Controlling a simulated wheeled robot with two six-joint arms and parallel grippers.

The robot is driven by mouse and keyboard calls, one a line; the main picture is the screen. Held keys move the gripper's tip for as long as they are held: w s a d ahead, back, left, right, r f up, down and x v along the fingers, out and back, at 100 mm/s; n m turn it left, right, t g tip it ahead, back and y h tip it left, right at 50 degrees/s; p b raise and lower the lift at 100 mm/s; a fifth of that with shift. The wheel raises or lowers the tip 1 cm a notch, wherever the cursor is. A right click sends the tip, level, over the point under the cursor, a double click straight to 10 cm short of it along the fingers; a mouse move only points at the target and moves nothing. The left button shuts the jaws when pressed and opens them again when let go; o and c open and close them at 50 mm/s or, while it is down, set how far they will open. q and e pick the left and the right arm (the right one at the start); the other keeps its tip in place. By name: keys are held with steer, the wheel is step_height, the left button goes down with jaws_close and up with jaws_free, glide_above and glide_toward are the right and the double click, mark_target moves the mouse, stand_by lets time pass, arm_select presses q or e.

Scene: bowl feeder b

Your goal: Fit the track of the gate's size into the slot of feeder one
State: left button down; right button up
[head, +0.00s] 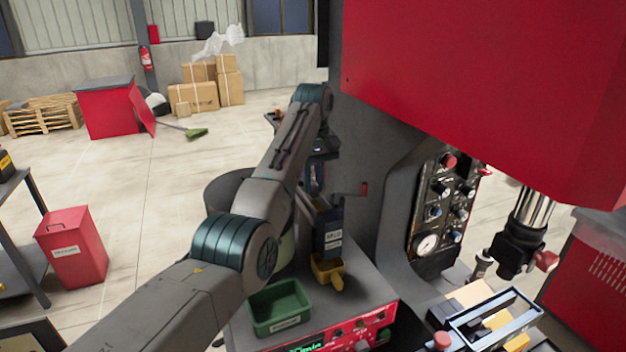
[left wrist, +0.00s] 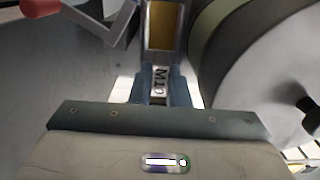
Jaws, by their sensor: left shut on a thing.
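My left gripper (head: 316,178) reaches down behind the dark blue feeder housing, beside its red-handled lever (head: 352,189). In the left wrist view its two blue-grey fingers (left wrist: 160,90) are shut on a light track (left wrist: 159,84) marked M10. Ahead of the track, a gold-brown surface (left wrist: 161,25) shows inside a pale frame; I cannot tell whether the track touches it. The slot is not clearly visible. The track is hidden in the head view. My right gripper is not in view.
A round bowl body (left wrist: 255,60) lies close on the right in the left wrist view. A yellow tray (head: 328,270) and a green bin (head: 279,306) stand in front of the housing. A red press (head: 480,80) with a control panel (head: 437,205) takes up the right.

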mark_target(313, 182)
arm_select(q)
steer(key=shift+s+f, duration=0.1)
steer(key=c, duration=1.4)
jaws_free()
steer(key=shift+o, duration=0.2)
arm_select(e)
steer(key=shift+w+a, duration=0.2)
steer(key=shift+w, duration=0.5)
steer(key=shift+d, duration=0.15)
